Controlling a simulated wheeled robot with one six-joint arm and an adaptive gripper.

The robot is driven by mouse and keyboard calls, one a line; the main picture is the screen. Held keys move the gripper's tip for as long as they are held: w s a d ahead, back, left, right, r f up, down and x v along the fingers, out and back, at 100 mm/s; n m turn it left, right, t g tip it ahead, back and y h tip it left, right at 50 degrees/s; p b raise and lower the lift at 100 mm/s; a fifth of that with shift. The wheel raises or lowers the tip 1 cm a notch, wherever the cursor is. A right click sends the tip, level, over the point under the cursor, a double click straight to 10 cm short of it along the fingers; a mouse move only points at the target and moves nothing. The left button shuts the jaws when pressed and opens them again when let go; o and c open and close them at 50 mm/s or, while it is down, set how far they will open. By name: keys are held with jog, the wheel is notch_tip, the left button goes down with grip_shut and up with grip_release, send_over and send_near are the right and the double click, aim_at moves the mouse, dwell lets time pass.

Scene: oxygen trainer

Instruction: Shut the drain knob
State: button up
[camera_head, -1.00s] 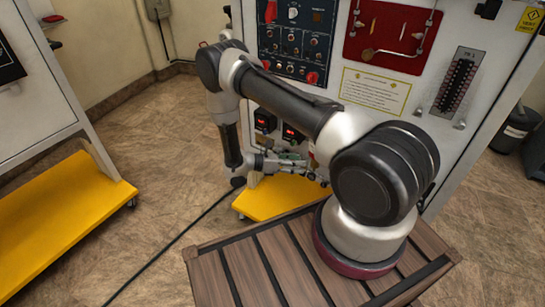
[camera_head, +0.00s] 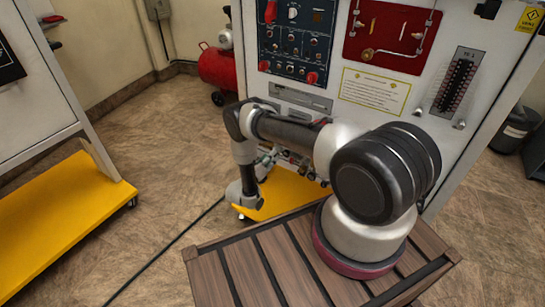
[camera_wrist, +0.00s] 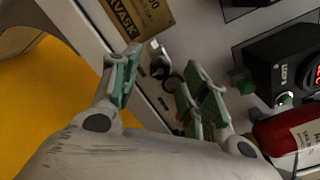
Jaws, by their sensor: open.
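My gripper (camera_wrist: 162,78) is open in the wrist view, with a green-padded finger on each side and a gap between them. A small metallic fitting (camera_wrist: 160,66) on the white panel shows in that gap; it may be the drain knob, but I cannot tell for sure. The fingers look apart from it, though depth is hard to judge. A small green knob (camera_wrist: 285,98) sits on a black box with a red display, right of the fingers. In the head view my arm largely hides the lower panel and fittings, and the gripper is hard to make out.
The white trainer cabinet (camera_head: 350,115) stands on a yellow base (camera_head: 290,196). In the wrist view a red cylinder (camera_wrist: 290,132) is close to the right finger. A red tank (camera_head: 218,66) stands behind.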

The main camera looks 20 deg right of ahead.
jog(key=shift+x, duration=1.25)
jog(key=shift+c, duration=0.2)
grip_shut()
